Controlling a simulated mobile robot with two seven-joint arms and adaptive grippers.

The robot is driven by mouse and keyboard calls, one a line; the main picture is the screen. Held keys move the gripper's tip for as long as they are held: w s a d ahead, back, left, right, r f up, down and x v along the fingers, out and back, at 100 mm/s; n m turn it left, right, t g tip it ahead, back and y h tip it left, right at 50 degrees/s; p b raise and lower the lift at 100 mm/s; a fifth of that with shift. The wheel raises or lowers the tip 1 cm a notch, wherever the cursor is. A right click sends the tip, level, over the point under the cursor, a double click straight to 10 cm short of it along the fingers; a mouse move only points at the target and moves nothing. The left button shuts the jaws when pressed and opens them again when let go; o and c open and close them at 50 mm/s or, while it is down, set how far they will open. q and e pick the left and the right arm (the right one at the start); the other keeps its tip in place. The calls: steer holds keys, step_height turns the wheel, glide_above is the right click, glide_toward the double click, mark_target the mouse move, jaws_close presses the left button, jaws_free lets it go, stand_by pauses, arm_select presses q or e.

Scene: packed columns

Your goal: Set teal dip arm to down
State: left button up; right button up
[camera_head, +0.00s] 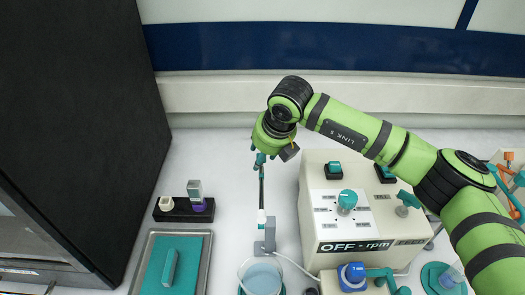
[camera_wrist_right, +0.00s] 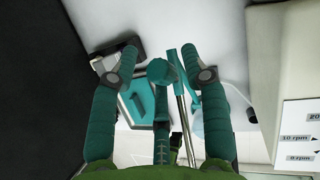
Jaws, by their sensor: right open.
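The teal dip arm (camera_head: 261,160) stands at the top of a thin upright metal rod, mostly hidden behind my right gripper in the head view. My right gripper (camera_wrist_right: 159,52) is open, with one teal finger on each side of the knob. I see no clear contact. In the head view, its fingers (camera_head: 259,158) are partly hidden under the wrist. My left gripper is not in view.
A beige control box (camera_head: 328,171) with a teal dial stands right of the rod. A beaker (camera_head: 261,278) stands below it. A tray (camera_head: 207,262) and black rack (camera_head: 172,213) lie left. A dark cabinet (camera_head: 75,110) fills the far left.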

jaws_close()
